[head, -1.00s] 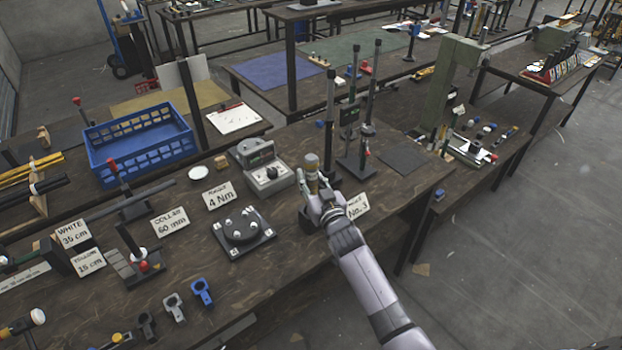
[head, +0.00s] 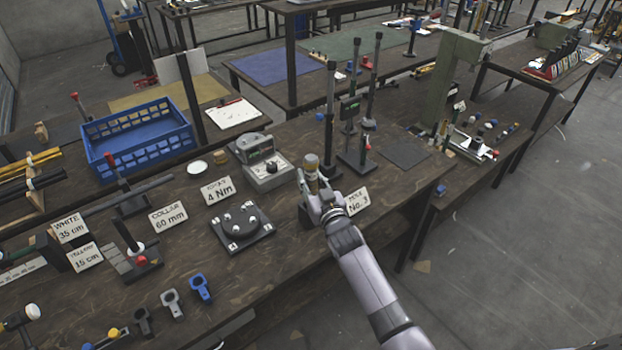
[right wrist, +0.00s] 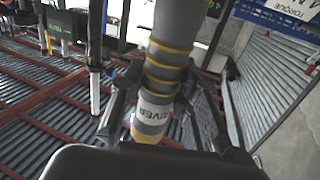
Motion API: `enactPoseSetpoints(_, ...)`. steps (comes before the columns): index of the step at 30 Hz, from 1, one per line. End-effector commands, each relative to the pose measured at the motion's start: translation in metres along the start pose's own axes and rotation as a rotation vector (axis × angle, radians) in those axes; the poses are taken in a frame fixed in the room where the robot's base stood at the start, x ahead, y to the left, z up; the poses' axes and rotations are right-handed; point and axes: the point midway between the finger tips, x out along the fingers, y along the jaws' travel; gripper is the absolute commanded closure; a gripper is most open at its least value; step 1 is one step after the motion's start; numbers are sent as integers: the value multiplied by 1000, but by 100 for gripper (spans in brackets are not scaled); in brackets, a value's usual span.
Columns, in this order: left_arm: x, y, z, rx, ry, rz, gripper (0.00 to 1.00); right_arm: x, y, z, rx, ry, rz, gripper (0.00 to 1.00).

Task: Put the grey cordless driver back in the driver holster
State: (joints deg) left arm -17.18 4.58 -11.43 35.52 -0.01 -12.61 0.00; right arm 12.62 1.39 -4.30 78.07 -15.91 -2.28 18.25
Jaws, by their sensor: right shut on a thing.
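The grey cordless driver (right wrist: 165,85), with yellow bands and a white label reading "RIVER", is upright in the right wrist view, slightly tilted. My right gripper (right wrist: 157,112) is shut on it, one finger on each side. In the head view my right gripper (head: 322,197) is over the bench's front part, left of the "No. 3" card, and the driver's brownish top (head: 312,163) stands up out of it. A dark block shows just left of the gripper; I cannot tell whether it is the driver holster. My left gripper is not in view.
A grey tester (head: 265,165) stands behind left of the gripper, and tall black posts (head: 330,110) stand behind it. A round black fixture (head: 240,228) is to the left. A blue crate (head: 135,140) is further left. A dark mat (head: 405,154) lies clear at right.

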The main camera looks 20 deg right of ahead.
Motion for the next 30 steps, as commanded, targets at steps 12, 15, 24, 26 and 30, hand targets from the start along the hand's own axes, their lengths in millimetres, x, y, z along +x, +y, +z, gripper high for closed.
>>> enactPoseSetpoints(12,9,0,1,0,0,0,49,1,0,8,0,7,-1,100)
enactPoseSetpoints(15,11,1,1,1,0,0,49,1,0,10,0,7,-1,100)
enactPoseSetpoints(24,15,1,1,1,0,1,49,1,0,15,0,8,-1,69)
enactPoseSetpoints(26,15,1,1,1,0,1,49,1,0,15,0,7,-1,65)
enactPoseSetpoints(30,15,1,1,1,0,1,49,1,0,16,0,4,-1,56)
